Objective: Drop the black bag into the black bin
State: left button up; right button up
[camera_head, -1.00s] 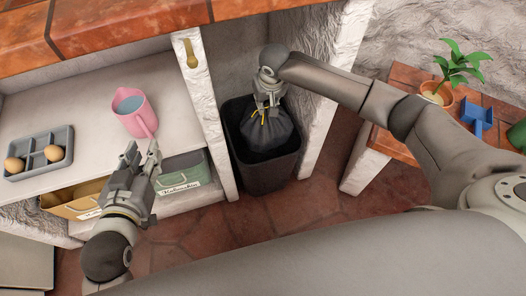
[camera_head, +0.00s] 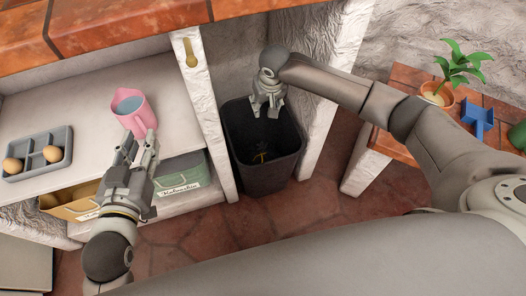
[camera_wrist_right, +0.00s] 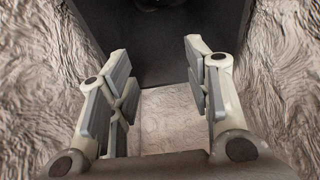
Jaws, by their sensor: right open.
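The black bin (camera_head: 267,180) stands on the floor in the gap between the white walls. The black bag (camera_head: 258,146) lies low inside the bin, dark against dark, with its yellow tie showing; its outline is hard to make out. My right gripper (camera_head: 268,110) is open and empty above the bin's far rim, apart from the bag. In the right wrist view its two fingers (camera_wrist_right: 157,58) stand apart with nothing between them, and the dark bin wall (camera_wrist_right: 150,60) shows beyond. My left gripper (camera_head: 139,148) is open and empty in front of the shelf.
A pink pitcher (camera_head: 134,114) and an egg tray (camera_head: 36,165) stand on the white shelf. Storage boxes (camera_head: 181,174) sit below. A rough wall (camera_head: 326,95) borders the bin's right side. A tiled table (camera_head: 405,82) with a potted plant (camera_head: 440,93) is at right.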

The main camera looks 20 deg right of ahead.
jog(key=v, duration=1.2)
jog(key=shift+a, duration=0.1)
